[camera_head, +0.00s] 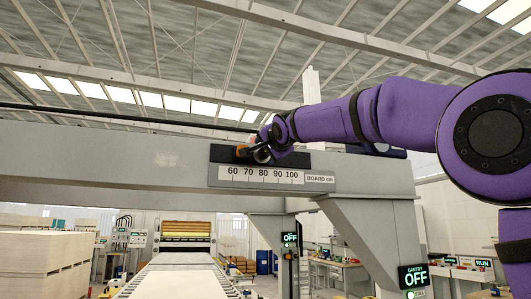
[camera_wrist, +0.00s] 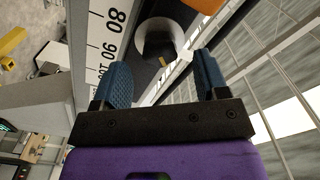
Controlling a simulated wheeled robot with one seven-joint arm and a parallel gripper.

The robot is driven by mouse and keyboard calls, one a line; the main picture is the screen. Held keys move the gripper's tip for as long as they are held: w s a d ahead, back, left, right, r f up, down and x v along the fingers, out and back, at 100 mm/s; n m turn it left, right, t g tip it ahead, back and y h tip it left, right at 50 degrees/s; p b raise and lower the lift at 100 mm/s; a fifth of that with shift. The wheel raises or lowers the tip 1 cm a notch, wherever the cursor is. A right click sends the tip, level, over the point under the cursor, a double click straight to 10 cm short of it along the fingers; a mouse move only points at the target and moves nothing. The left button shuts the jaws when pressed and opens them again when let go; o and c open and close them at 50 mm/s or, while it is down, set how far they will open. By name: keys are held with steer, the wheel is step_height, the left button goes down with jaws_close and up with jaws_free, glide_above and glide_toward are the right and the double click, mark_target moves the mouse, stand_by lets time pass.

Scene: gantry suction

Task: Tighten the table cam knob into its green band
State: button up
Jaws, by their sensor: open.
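A dark round knob with a pale collar (camera_wrist: 158,42) shows in the wrist view, on the beam beside a numbered scale. I cannot tell for certain that it is the table cam knob. No green band is visible on or around it. My gripper (camera_wrist: 160,76) is open, its two blue fingers spread either side of the line to the knob, with nothing between the tips. In the head view my gripper (camera_head: 264,148) is at the dark slot above the scale and hides most of the knob. An orange part (camera_head: 243,152) is just left of it.
The grey gantry beam (camera_head: 110,165) crosses the view and carries the BOARD cm scale (camera_head: 262,175). A grey support post (camera_head: 370,235) with an OFF display (camera_head: 413,277) stands at right. A conveyor table (camera_head: 175,281) runs below, with stacked boards (camera_head: 40,262) at left.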

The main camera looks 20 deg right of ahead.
mark_target(263, 153)
steer(key=shift+w, duration=1.3)
steer(key=c, duration=0.9)
